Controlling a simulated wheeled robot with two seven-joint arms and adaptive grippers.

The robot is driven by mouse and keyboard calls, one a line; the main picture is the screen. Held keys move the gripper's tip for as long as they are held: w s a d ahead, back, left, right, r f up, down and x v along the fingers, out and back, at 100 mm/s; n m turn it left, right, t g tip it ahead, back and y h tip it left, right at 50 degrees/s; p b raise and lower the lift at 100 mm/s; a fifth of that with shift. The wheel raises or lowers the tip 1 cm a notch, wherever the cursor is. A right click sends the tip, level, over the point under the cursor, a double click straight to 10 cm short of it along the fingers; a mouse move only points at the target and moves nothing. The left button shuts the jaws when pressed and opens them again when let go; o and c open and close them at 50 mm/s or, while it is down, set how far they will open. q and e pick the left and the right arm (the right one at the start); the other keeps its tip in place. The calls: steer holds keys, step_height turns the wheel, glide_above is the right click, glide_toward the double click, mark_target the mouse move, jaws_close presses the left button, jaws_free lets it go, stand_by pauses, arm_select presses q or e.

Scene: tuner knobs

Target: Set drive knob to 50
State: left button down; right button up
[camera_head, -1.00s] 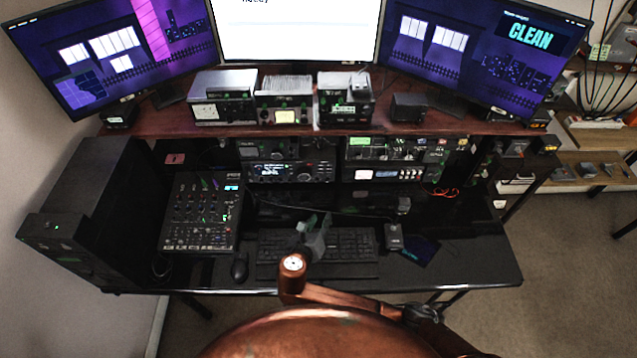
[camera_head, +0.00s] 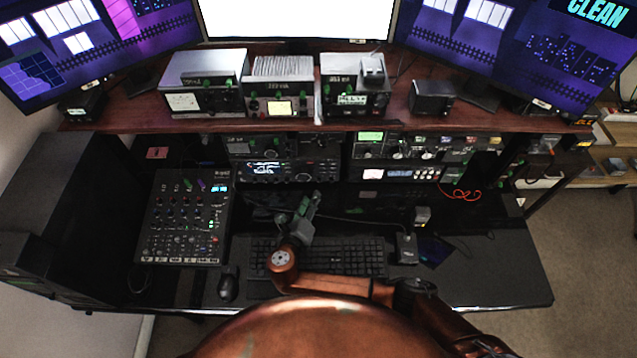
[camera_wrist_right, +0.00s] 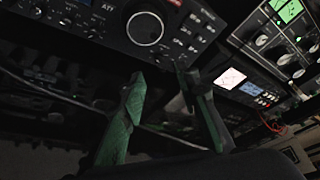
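I cannot tell which of the many small knobs is the drive knob; no such label is readable. A black radio (camera_head: 283,170) with a lit display and a large dial sits under the shelf. It also shows in the right wrist view, where its big round dial (camera_wrist_right: 145,28) is at the top. My right gripper (camera_head: 313,201) is above the keyboard, in front of the radio. In the right wrist view its two green fingers (camera_wrist_right: 160,85) are apart with nothing between them, below the dial and not touching it. My left gripper is not in view.
A mixer (camera_head: 185,218) lies at left, with a mouse (camera_head: 228,283) beside the keyboard (camera_head: 345,256). More boxes with knobs stand on the wooden shelf (camera_head: 295,124) and under it. A small black box (camera_head: 405,248) is right of the keyboard. The desk's right front is clear.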

mark_target(319, 182)
steer(key=shift+w+f, duration=0.65)
steer(key=shift+w, duration=0.05)
steer(key=x, duration=0.2)
steer(key=b+x, duration=0.1)
steer(key=x, duration=0.1)
steer(key=b+x, duration=0.1)
steer(key=x, duration=0.1)
steer(key=shift+w+d, duration=0.35)
steer(key=shift+r, duration=0.1)
jaws_close()
